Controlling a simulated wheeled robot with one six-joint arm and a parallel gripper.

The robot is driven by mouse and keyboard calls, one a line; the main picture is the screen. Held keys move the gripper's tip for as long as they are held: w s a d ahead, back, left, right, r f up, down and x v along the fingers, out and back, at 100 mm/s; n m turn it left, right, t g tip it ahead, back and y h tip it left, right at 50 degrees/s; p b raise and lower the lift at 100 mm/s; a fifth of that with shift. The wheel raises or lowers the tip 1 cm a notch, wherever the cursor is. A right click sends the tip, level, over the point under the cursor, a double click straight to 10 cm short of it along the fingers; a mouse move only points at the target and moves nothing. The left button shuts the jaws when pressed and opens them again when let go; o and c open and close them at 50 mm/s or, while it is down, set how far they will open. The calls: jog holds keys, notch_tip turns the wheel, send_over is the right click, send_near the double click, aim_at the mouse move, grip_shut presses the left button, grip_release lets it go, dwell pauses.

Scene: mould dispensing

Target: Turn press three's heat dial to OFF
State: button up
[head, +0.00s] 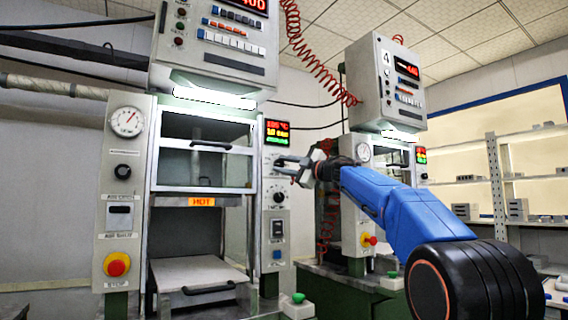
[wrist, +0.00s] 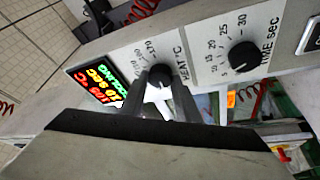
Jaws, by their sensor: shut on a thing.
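The heat dial (wrist: 160,76), marked HEAT °C, is a dark round knob on the pale control strip in the wrist view. My gripper (wrist: 163,88) is shut on it, with one finger on each side. The fingers cover part of the dial, so I cannot tell where its pointer stands. In the head view my gripper (head: 279,166) reaches from the right to the strip on the near press (head: 201,215), just below its lit display (head: 277,132). The dial is hidden behind the fingers there. No press number is legible on this near press.
The TIME sec dial (wrist: 243,56) is close beside the heat dial. A switch (head: 277,228) is lower on the strip. A HOT sign (head: 201,202) glows on the near press. A second press (head: 387,155), its box marked 4, stands behind my arm. Red coiled hoses hang nearby.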

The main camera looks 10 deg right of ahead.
jog(key=shift+d+r+n, duration=0.15)
jog(key=shift+r+n, duration=0.1)
jog(key=shift+n, duration=0.15)
jog(key=o, duration=1)
jog(key=shift+o, duration=0.2)
jog(key=shift+f, duration=0.1)
jog(key=v, duration=1.7)
jog(key=shift+s+d, duration=0.2)
